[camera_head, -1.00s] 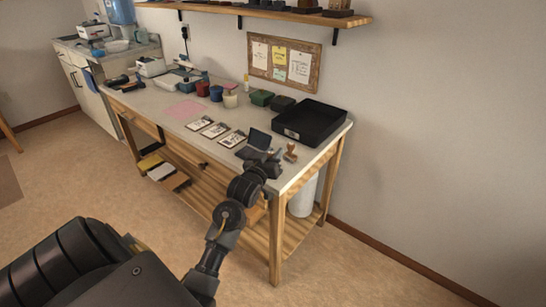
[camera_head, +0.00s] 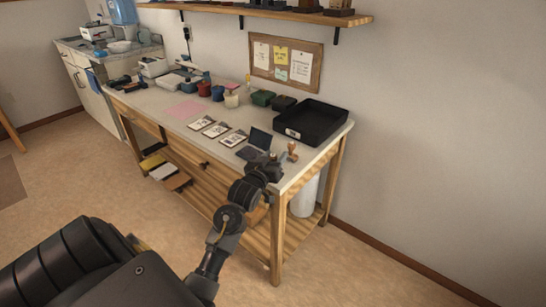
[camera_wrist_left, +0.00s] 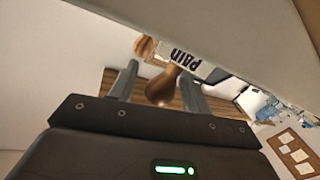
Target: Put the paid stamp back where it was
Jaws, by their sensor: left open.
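The paid stamp (camera_head: 292,150) has a brown wooden handle and stands on the bench top (camera_head: 232,119) near its front right corner, in front of the black tray. In the left wrist view its rounded handle (camera_wrist_left: 161,88) shows between my finger tips, with a white "PAID" label (camera_wrist_left: 186,60) beside it. My left gripper (camera_head: 275,162) is open, just left of the stamp in the head view; in the wrist view its two fingers (camera_wrist_left: 158,84) stand apart on either side of the handle. I cannot tell whether they touch it. My right gripper is not in view.
The black tray (camera_head: 322,128) stands behind the stamp. An open dark ink pad (camera_head: 258,140) and several picture cards (camera_head: 216,130) lie to the left. Small pots (camera_head: 218,93) and boxes line the back. A shelf (camera_head: 250,11) and a corkboard (camera_head: 287,63) are on the wall.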

